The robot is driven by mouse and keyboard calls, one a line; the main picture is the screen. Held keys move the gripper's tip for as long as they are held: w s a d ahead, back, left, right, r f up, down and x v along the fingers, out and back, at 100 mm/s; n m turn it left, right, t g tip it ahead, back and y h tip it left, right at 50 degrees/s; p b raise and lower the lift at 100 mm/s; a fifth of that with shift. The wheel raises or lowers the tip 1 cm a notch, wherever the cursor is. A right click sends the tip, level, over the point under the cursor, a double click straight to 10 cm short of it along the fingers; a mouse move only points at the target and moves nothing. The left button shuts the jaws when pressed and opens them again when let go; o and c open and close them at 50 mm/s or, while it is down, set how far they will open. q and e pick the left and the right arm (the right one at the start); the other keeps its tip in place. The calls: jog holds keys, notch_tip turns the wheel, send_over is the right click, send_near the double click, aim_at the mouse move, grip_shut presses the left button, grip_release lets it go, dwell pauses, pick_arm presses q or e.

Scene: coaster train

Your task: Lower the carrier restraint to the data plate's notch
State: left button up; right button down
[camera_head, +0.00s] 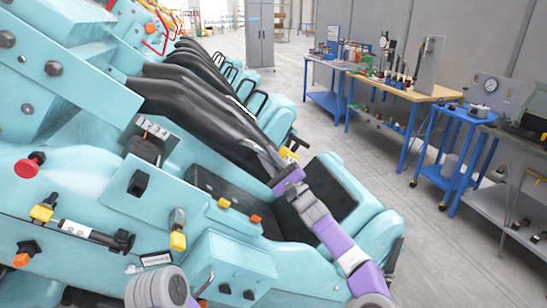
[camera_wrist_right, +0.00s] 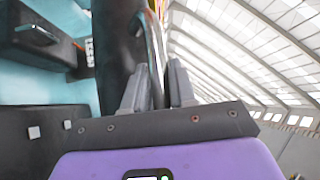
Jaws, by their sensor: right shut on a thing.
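The carrier restraint (camera_head: 205,120) is a long black padded bar over the front seat of the turquoise train. My right gripper (camera_head: 268,157) is at its lower end, shut on a thin bar that looks like the restraint's handle (camera_wrist_right: 155,48). In the right wrist view the gripper's two grey fingers (camera_wrist_right: 158,92) stand on either side of this bar, beside the dark padding. A scale numbered 1 2 3 (camera_head: 154,128) stands beside the restraint. A small white plate (camera_head: 157,259), possibly the data plate, is on the train's side; its text is unreadable. My left gripper is out of view.
The front seat (camera_head: 312,190) lies below the restraint. More restraints sit behind. Workbenches (camera_head: 405,88) with tools line the right wall, with clear floor (camera_head: 325,130) between.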

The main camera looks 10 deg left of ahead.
jog(key=shift+a+f, duration=0.1)
jog(key=shift+f, duration=0.1)
jog(key=c, duration=1)
grip_release()
jog(key=shift+c, duration=0.2)
jog(key=shift+r, duration=0.1)
jog(key=shift+s+d+f+b, duration=0.2)
jog(key=shift+d+f+b, duration=0.15)
jog(key=shift+d, duration=0.2)
jog(key=b+v, duration=0.1)
jog(key=v, duration=0.3)
jog(key=shift+s+d+f, duration=0.15)
jog(key=shift+d, duration=0.05)
jog(key=shift+v, duration=0.9)
